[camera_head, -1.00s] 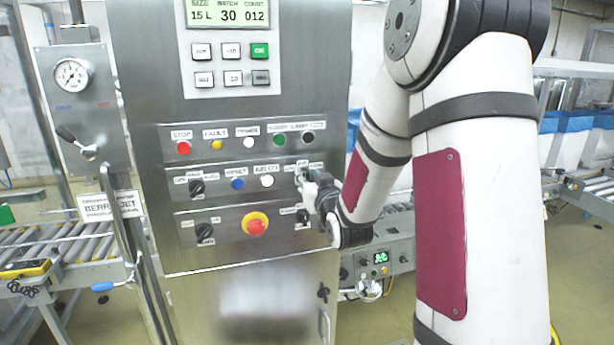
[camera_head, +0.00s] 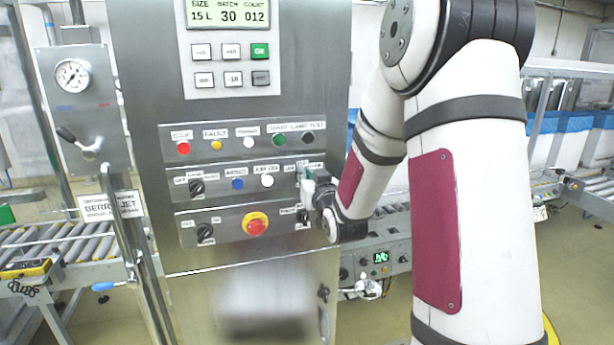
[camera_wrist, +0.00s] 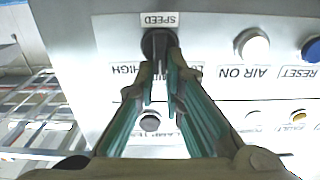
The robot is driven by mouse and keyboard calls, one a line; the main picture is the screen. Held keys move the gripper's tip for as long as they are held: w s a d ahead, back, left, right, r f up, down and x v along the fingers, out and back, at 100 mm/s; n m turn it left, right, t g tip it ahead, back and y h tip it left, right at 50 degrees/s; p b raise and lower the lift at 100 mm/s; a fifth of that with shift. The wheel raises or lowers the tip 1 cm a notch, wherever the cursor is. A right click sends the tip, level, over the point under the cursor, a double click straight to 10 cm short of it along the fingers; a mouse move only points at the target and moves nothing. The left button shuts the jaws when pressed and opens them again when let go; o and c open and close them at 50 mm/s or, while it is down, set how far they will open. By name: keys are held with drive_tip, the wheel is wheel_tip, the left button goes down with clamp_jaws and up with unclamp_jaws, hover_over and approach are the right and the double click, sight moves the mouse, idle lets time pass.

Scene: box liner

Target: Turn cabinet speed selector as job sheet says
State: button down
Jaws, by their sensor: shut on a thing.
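The speed selector (camera_wrist: 160,44) is a black knob on the grey cabinet panel, under a SPEED label in the upside-down wrist view. The HIGH label lies to its left there, and the LOW label to its right is partly covered. My gripper (camera_wrist: 161,72) has its teal-lined fingers closed on the knob from both sides. In the head view my gripper (camera_head: 309,186) is at the right end of the cabinet's middle control row and hides the selector. The knob's exact pointing direction is hard to tell. No clearly readable job sheet is in view.
Beside the selector are a white AIR ON button (camera_wrist: 252,46) and a blue RESET button (camera_wrist: 312,48). A red emergency stop (camera_head: 256,224) and another black knob (camera_head: 204,232) sit on the row below. A lever and gauge panel (camera_head: 75,120) stands left.

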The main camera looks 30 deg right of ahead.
drive_tip(key=shift+s+d+f+m+p, duration=0.15)
drive_tip(key=shift+m+p, duration=0.4)
drive_tip(key=shift+m, duration=0.9)
drive_tip(key=shift+d+m+p, duration=0.25)
drive_tip(key=shift+m+p, duration=0.35)
drive_tip(key=shift+m, duration=0.8)
drive_tip(key=shift+s+d+f+m+p, duration=0.15)
drive_tip(key=shift+m+p, duration=0.4)
drive_tip(key=shift+m, duration=0.9)
drive_tip(key=shift+w+d, duration=0.1)
drive_tip(key=c, duration=1.7)
unclamp_jaws()
